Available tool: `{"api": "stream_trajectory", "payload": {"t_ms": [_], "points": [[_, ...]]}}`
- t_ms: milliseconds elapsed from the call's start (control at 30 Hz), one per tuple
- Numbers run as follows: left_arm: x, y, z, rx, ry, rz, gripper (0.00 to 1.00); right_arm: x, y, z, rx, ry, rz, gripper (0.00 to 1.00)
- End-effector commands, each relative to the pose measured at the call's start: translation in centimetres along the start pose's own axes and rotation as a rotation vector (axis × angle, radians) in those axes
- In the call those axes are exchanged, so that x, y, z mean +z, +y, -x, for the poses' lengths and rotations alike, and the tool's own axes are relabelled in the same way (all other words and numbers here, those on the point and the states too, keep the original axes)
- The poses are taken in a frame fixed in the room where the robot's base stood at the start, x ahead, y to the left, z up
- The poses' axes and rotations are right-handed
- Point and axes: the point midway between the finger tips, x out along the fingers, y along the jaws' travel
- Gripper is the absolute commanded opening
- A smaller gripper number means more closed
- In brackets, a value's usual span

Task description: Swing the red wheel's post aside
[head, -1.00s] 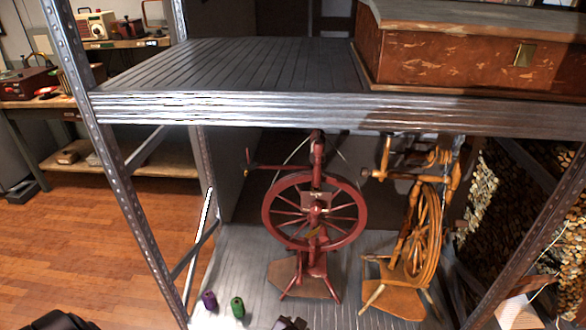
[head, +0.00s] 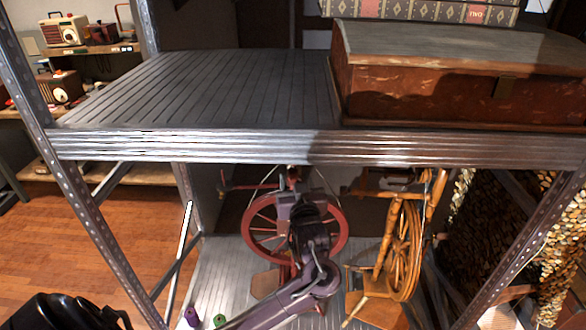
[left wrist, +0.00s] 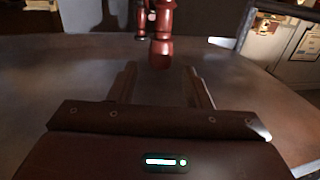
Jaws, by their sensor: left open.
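The red spinning wheel (head: 258,216) stands in the shelf's lower bay, partly hidden behind my left arm. In the left wrist view a red turned post (left wrist: 161,45) with a rounded lower end shows ahead of the fingers, near the middle of the gap. My left gripper (head: 291,188) is in front of the wheel's upper part, below the shelf edge. Its two fingers (left wrist: 162,84) are apart with nothing between them; the post looks beyond their tips. Contact cannot be told. My right gripper is not in view.
An orange wooden spinning wheel (head: 402,245) stands close on the right. The metal shelf edge (head: 230,146) runs just above my gripper. A purple spool (head: 192,316) and a green spool (head: 220,320) stand at front left. A wooden box (head: 440,82) sits on the shelf above.

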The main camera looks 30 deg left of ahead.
Motion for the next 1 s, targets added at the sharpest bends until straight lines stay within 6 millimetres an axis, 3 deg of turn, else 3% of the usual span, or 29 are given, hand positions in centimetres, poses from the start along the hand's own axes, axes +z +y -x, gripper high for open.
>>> {"api": "stream_trajectory", "payload": {"t_ms": [100,300,633,900,1000], "points": [[-0.3,0.0,-2.1,-0.001,0.001,-0.004,0.44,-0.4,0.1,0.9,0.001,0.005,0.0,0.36],[-0.1,0.1,-4.1,0.002,-0.001,-0.002,0.44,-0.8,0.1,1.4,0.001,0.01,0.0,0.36],[0.1,0.1,-4.5,0.003,-0.003,0.0,0.44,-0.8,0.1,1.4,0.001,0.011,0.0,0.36],[0.1,0.1,-4.5,0.003,-0.003,0.0,0.09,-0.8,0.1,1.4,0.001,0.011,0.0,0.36],[0.1,0.1,-4.5,0.003,-0.003,0.0,0.0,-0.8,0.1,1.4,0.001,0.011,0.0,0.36]]}}
